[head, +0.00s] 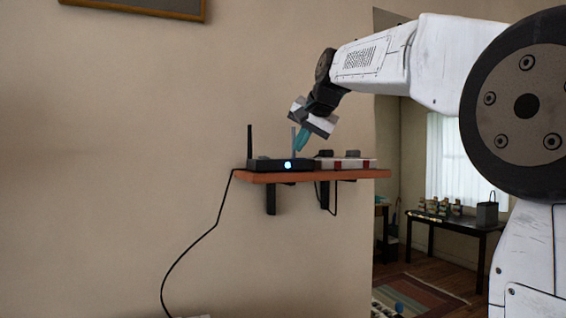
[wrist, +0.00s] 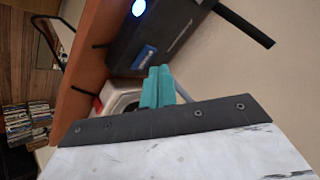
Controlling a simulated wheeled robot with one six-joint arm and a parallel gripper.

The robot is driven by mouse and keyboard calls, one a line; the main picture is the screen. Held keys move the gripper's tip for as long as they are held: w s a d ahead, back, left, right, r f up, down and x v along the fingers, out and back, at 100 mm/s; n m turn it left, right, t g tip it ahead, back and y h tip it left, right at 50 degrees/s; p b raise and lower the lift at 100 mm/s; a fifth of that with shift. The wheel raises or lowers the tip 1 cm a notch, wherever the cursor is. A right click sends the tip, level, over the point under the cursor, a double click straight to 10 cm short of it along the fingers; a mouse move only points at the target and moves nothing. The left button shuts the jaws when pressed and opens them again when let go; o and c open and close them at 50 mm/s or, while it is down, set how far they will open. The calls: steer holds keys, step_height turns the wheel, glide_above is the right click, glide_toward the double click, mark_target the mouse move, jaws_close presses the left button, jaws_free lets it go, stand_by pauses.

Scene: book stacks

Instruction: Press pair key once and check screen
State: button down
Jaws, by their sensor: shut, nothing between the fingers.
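A black router (head: 278,164) with upright antennas sits on a wall shelf, a round light glowing pale blue on its front. It also shows in the wrist view (wrist: 175,28), with the light at the top edge and a small blue label on its casing. My gripper (head: 299,149) has teal fingers, shut and empty, pointing down at the router's right end. In the wrist view the closed fingers (wrist: 157,75) are close to the router's end; I cannot tell whether they touch it. I cannot make out a pair key or a readable screen.
The orange-brown shelf (head: 262,178) also holds a white and red power strip (head: 350,163) with dark plugs, right of the router. A black cable (head: 190,250) hangs from the router's left end. A dark table (head: 455,221) stands in the room beyond.

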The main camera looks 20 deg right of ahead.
mark_target(301, 159)
steer(key=shift+r, duration=3)
steer(key=s+a+f+n+g, duration=0.2)
steer(key=s+a+f, duration=0.1)
steer(key=s+f, duration=0.9)
steer(key=s+a+f+n+g, duration=0.3)
steer(key=s+f, duration=1)
steer(key=f, duration=0.3)
steer(key=s+a+f+n+g, duration=0.3)
steer(key=s+a+f, duration=0.1)
steer(key=s+f, duration=0.9)
steer(key=shift+f, duration=0.45)
steer(key=shift+w+a, duration=0.1)
